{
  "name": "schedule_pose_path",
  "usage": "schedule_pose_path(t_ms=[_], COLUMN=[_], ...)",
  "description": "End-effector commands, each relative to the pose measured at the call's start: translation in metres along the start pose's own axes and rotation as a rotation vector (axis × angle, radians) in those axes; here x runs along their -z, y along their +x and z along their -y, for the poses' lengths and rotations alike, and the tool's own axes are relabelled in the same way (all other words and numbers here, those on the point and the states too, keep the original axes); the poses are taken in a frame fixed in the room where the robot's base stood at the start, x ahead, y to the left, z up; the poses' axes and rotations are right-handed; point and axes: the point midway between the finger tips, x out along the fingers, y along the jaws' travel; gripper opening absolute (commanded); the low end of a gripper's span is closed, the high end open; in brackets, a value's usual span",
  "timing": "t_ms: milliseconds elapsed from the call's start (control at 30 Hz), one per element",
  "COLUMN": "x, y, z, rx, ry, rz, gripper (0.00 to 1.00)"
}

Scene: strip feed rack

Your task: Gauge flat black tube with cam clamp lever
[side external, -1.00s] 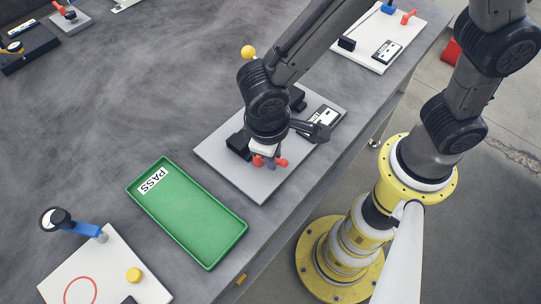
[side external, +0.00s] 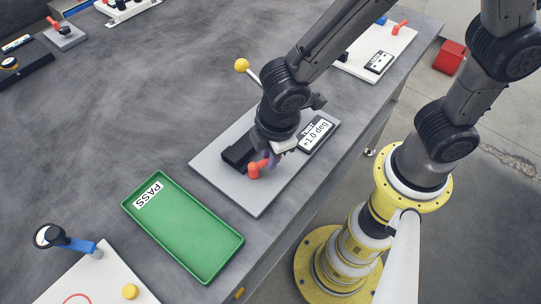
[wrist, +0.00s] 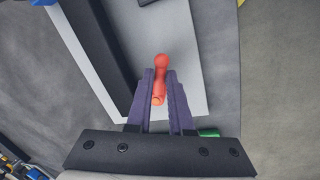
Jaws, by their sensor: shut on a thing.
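My gripper (wrist: 160,102) is shut on a red lever handle (wrist: 160,72), its purple fingers on either side of the handle. In the side external view the lever (side external: 254,169) shows below my gripper (side external: 270,158), at the grey gauge plate (side external: 257,203). A black block (side external: 236,156) stands on the plate, and a long black bar (wrist: 103,45) shows in the wrist view. I cannot tell which black part is the flat tube; my gripper hides much of the fixture. The plate's display (side external: 316,134) reads +1.0 deg under the word TWIST.
A green PASS tray (side external: 205,262) lies empty left of the plate. A yellow-knobbed lever (side external: 241,66) rises behind my wrist. A white plate with a blue-handled lever (side external: 75,241) is at front left, another white plate (side external: 353,66) at the back right. Bare table lies at the left.

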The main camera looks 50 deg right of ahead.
Motion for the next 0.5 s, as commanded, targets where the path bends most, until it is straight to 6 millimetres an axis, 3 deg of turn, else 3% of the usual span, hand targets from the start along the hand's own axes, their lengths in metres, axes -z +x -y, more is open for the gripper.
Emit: schedule_pose_path(t_ms=[500], x=[0.0010], y=[-0.0009], z=[-0.0038], rx=[-0.002], ry=[-0.080], rz=[-0.021], gripper=[0.00])
